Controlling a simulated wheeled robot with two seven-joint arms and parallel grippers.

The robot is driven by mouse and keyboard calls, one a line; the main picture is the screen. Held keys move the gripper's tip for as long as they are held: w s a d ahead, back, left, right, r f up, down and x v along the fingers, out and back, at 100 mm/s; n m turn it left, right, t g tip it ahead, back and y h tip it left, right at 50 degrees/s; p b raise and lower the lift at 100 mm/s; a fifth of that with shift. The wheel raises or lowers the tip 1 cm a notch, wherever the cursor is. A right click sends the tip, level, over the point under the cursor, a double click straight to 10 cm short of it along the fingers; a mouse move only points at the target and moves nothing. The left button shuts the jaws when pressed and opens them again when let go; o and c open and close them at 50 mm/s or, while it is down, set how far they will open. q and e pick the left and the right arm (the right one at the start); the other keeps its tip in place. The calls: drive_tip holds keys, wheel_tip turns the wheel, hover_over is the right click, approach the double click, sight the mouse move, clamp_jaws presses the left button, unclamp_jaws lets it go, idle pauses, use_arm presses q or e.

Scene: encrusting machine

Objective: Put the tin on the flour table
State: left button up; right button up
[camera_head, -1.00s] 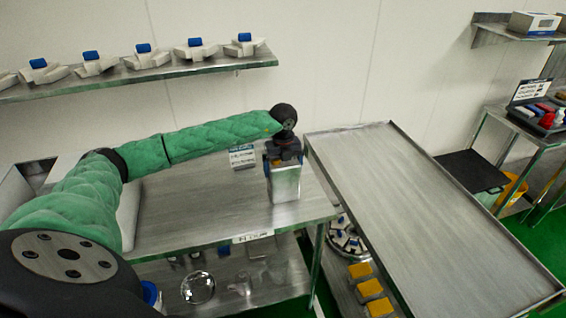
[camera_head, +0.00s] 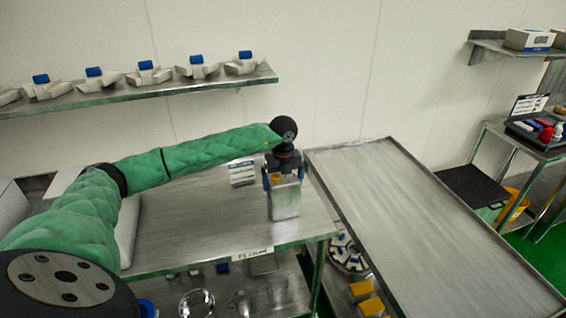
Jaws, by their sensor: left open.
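The tin (camera_head: 285,202) is a grey metal box standing upright on the left steel table (camera_head: 185,225), near its right end. This table has a white label (camera_head: 252,254) on its front edge, too blurred to read surely. My left gripper (camera_head: 284,180) points down at the top of the tin. It is open, with blue-tipped fingers on either side of the tin's upper part. A small yellow patch shows between the fingers. Whether the fingers touch the tin cannot be told. My right gripper is not in view.
The rimmed steel table (camera_head: 430,225) at right is empty. A wall shelf (camera_head: 150,87) holds several white items with blue tops. Yellow-topped items (camera_head: 365,292) sit below the right table.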

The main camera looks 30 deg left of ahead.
use_arm(q)
wheel_tip(320, 180, up, 10)
drive_tip(key=b, duration=0.3)
drive_tip(key=shift+f, duration=0.1)
drive_tip(key=shift+r+b, duration=0.3)
drive_tip(key=shift+r, duration=0.2)
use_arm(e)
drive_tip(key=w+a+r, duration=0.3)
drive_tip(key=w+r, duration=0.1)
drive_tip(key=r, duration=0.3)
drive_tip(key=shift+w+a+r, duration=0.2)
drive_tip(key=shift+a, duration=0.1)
